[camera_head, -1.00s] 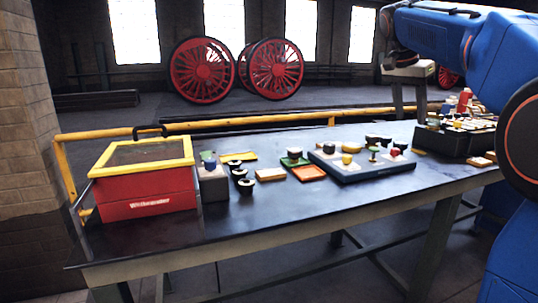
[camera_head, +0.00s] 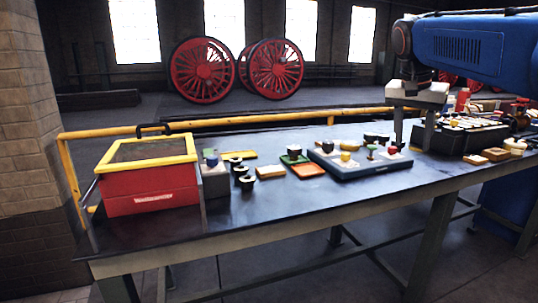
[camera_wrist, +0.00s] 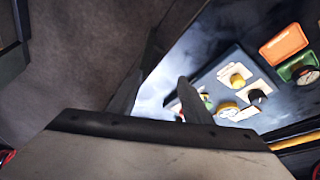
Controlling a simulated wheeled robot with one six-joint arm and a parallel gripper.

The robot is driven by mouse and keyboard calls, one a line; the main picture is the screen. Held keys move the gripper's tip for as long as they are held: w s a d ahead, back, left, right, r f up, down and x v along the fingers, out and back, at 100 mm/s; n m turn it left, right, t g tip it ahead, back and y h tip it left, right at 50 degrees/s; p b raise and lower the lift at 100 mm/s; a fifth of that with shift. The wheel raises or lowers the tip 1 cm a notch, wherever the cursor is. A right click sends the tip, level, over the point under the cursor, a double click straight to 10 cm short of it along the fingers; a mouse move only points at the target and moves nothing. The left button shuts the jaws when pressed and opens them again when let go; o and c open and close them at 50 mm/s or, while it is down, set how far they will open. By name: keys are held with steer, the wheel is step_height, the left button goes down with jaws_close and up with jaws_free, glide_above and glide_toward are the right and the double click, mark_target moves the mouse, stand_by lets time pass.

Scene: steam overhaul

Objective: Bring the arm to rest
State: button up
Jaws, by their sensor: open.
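My gripper (camera_head: 414,140) is at the right of the head view, below my blue arm. Its two fingers point down and stand apart, with nothing between them. They show in front of the gap between the blue tray (camera_head: 350,172) and the black case (camera_head: 455,140). I cannot tell how high they are above the bench. In the wrist view, the gripper (camera_wrist: 160,95) has empty space between its dark fingers, and the tray with its small parts (camera_wrist: 222,80) lies to the right.
The dark workbench (camera_head: 270,205) has a red box with a yellow-framed lid (camera_head: 150,185) at its left end. A grey block (camera_head: 215,180), black rings (camera_head: 241,172) and small coloured plates stand mid-bench. A yellow rail (camera_head: 270,118) runs behind. The front strip of bench is clear.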

steer(key=s+a+f+n+y, duration=0.1)
steer(key=s+a+f+n, duration=0.1)
steer(key=s+f, duration=0.7)
steer(key=s+a+f+n+t+y, duration=0.1)
steer(key=s+a+f+n, duration=0.2)
steer(key=s+f, duration=0.6)
steer(key=s+a+f+n+y, duration=0.1)
steer(key=s+a+f+n, duration=0.2)
steer(key=s+f, duration=0.6)
steer(key=shift+s+a+f+n+t, duration=0.2)
steer(key=shift+s+f+n+t, duration=0.2)
steer(key=shift+f, duration=0.3)
